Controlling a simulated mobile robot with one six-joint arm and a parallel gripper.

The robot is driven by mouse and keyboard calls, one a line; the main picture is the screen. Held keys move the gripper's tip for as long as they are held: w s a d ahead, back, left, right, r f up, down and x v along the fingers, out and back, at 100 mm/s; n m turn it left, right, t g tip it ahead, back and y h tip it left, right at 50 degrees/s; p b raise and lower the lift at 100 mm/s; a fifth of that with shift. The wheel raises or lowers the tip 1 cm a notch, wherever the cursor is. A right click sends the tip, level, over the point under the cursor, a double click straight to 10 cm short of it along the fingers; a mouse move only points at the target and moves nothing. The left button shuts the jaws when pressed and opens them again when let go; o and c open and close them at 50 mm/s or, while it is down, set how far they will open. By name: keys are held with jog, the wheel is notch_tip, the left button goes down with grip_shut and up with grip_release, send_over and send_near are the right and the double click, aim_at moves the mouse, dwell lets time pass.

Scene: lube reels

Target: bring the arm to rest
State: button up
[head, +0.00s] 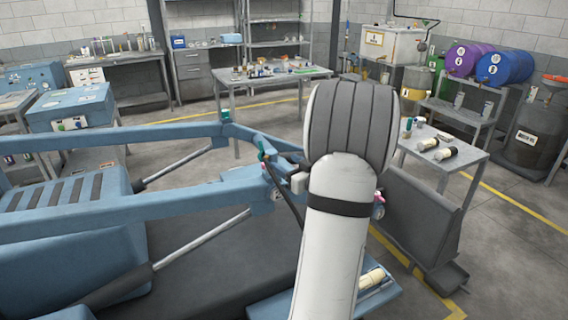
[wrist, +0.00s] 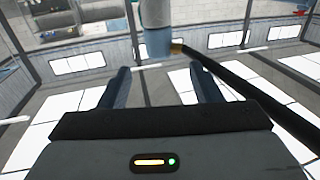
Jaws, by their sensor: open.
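My arm (head: 335,220) rises through the middle of the head view, its grey-ribbed joint on top. My gripper (wrist: 160,84) shows in the wrist view with its two dark fingers apart and nothing visibly held between them. A white and blue cylinder with a brass-coloured end (wrist: 157,32) is beyond the fingertips, and a black hose (wrist: 235,78) runs from it to the right. I cannot tell if it touches a finger. In the head view the arm hides most of the gripper.
A blue loader frame (head: 120,205) fills the left and front, close to the arm. A grey side table (head: 440,160) with bottles and cylinders stands to the right. A workbench (head: 270,78) is behind. Purple (head: 468,58) and blue (head: 505,66) drums lie on a rack at right. Open floor shows between.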

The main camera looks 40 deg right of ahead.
jog(key=shift+w, duration=0.1)
dwell(0.4)
jog(key=a+r+m+g+h, duration=0.15)
jog(key=a+g+h, duration=0.4)
jog(key=a, duration=1.05)
jog(key=s+a+f+n+g+y, duration=0.2)
jog(key=s+a+g+y, duration=0.4)
jog(key=s+a, duration=1.3)
jog(key=a+f+g, duration=0.1)
jog(key=g, duration=0.2)
jog(key=shift+s+f, duration=0.2)
jog(key=shift+g+y, duration=0.25)
jog(key=shift+c, duration=0.6)
